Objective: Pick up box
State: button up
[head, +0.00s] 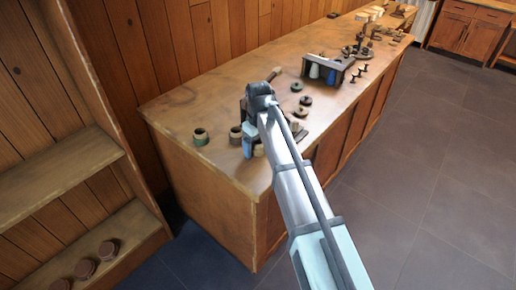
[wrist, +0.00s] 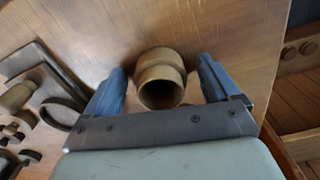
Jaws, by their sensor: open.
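In the wrist view a round, hollow tan-brown turned piece (wrist: 161,75), perhaps the box, has its dark opening toward the camera. My gripper (wrist: 160,68) is open, with one blue finger on each side of it. Gaps show beside the piece, and I cannot tell how far down the fingers reach. In the head view my gripper (head: 249,146) is low over the near end of the bench. A greenish round pot (head: 200,137) and a brown one (head: 235,136) stand left of it. I cannot tell which of them the wrist view shows.
The wooden bench (head: 185,100) runs to the back right. A dark rack (head: 325,72) with white and blue pieces and several dark discs stand beyond my gripper. Left are shelves (head: 50,178) with round brown pieces. The bench's left end is mostly clear.

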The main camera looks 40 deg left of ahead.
jog(key=shift+c, duration=0.5)
jog(key=c, duration=1)
jog(key=shift+c, duration=0.2)
notch_tip(320, 180, up, 9)
jog(key=shift+f, duration=0.1)
jog(key=shift+w+r, duration=0.15)
jog(key=shift+r, duration=0.15)
jog(key=w+a, duration=0.1)
jog(key=w, duration=1.4)
jog(key=shift+w+a+r, duration=0.2)
jog(key=shift+a, duration=0.15)
